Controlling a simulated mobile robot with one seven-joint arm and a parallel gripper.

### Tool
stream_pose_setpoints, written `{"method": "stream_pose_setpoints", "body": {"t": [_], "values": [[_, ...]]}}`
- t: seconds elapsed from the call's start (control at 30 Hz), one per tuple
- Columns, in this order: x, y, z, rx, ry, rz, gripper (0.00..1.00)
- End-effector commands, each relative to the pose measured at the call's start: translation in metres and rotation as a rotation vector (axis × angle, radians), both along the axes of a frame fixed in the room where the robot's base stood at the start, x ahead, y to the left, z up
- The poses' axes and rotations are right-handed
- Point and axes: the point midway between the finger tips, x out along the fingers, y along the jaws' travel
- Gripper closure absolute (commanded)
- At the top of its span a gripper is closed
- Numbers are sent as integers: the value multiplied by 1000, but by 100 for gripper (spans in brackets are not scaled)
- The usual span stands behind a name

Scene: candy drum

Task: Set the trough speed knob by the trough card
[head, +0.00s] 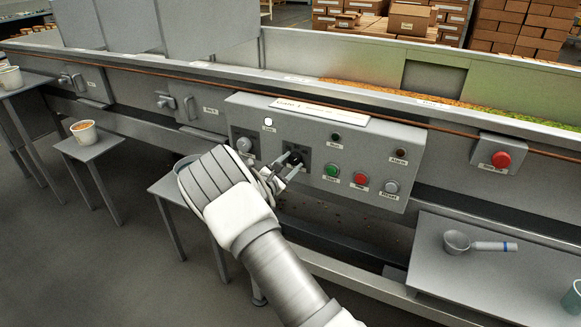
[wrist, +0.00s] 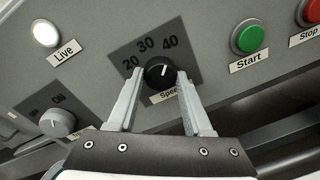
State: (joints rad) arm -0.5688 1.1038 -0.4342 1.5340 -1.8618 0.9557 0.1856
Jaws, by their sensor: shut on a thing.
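The black speed knob (wrist: 160,72) sits on a dark plate on the control panel, with the numbers 20, 30 and 40 around it. Its white pointer mark leans up and slightly right, roughly toward the 40. My gripper (wrist: 160,88) has one finger on each side of the knob and is shut on it. In the head view my gripper (head: 285,172) partly hides the knob (head: 294,160). A white label strip (head: 318,112) lies along the panel's top; its small text is too blurred to read, and I cannot tell whether it is the trough card.
The panel has a green Start button (head: 332,170), a red Stop button (head: 361,179) and a grey Reset button (head: 390,188). A lit white Live lamp (wrist: 46,33) and a grey on-off knob (wrist: 58,122) are left. A scoop (head: 457,242) lies at right.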

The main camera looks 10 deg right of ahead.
Motion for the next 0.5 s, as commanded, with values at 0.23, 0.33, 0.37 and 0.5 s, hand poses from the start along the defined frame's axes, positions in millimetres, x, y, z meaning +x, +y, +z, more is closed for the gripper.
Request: {"method": "stream_pose_setpoints", "body": {"t": [0.23, 0.33, 0.37, 0.5], "values": [[0, 0, 0, 43, -31, -2, 100], [0, 0, 0, 48, -35, -1, 100], [0, 0, 0, 49, -35, -2, 100], [0, -1, 0, 49, -35, -2, 100]]}}
